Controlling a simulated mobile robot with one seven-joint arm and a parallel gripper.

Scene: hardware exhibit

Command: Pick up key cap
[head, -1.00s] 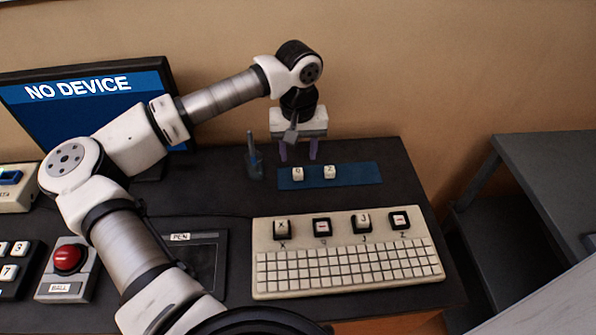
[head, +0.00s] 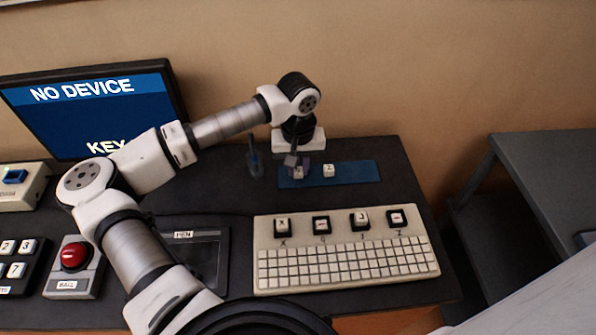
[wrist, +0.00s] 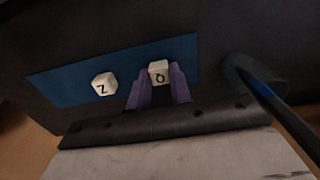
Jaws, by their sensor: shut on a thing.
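My gripper (head: 299,168) is low over the left part of the blue mat (head: 355,173), with its purple fingers shut on a white key cap (head: 298,174). In the wrist view this key cap (wrist: 159,73) sits between the fingertips (wrist: 159,80) and bears a letter like Q or O. It is at or very near the mat; I cannot tell whether it touches. A second white key cap marked Z (head: 329,171) lies on the mat just to the right. It also shows in the wrist view (wrist: 104,84), left of the fingers.
A pen in a holder (head: 255,160) stands close left of my gripper. The cream keyboard (head: 345,253) with several large keys lies in front of the mat. The monitor (head: 90,110), pen tablet (head: 205,260) and red-button box (head: 74,262) are to the left.

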